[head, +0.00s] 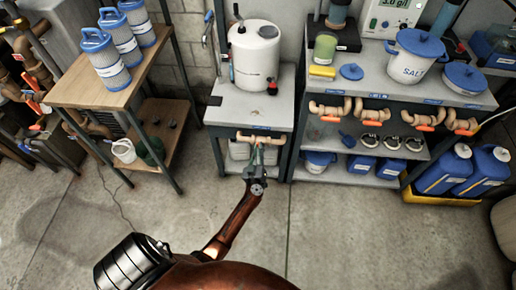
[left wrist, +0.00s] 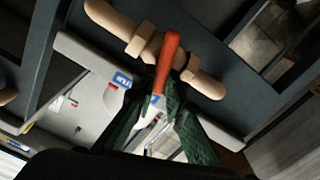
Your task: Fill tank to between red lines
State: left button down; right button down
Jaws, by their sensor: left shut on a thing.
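The white tank (head: 254,62) with a black cap stands on the grey stand (head: 250,108) at the middle back. Its red lines and its level are too small to make out. A tan pipe valve (head: 262,139) runs across the front of the stand below the top. My left gripper (head: 257,160) is at this valve. In the left wrist view, its green fingers (left wrist: 158,105) are on either side of the red-orange valve handle (left wrist: 168,62), shut on it. The handle lies crosswise to the tan pipe (left wrist: 123,32). My right gripper is in neither view.
A wooden table (head: 112,86) with blue-capped filter cartridges (head: 107,60) is at the left. A shelf (head: 385,92) with a salt bucket (head: 412,58) and several orange-handled valves is at the right. Blue jugs (head: 444,170) stand beyond it. The concrete floor in front is clear.

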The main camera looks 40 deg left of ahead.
pick_arm(q)
jog(key=shift+s+a+f+n, duration=0.1)
jog(key=shift+n, duration=0.45)
jog(key=shift+s+f+n, duration=0.1)
jog(key=shift+n, duration=0.45)
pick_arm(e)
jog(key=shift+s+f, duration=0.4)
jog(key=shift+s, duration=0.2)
pick_arm(q)
jog(key=c, duration=2)
grip_release()
jog(key=shift+w, duration=0.1)
jog(key=shift+o, duration=0.2)
jog(key=shift+r, duration=0.1)
jog(key=v, duration=0.7)
jog(key=shift+s, duration=0.25)
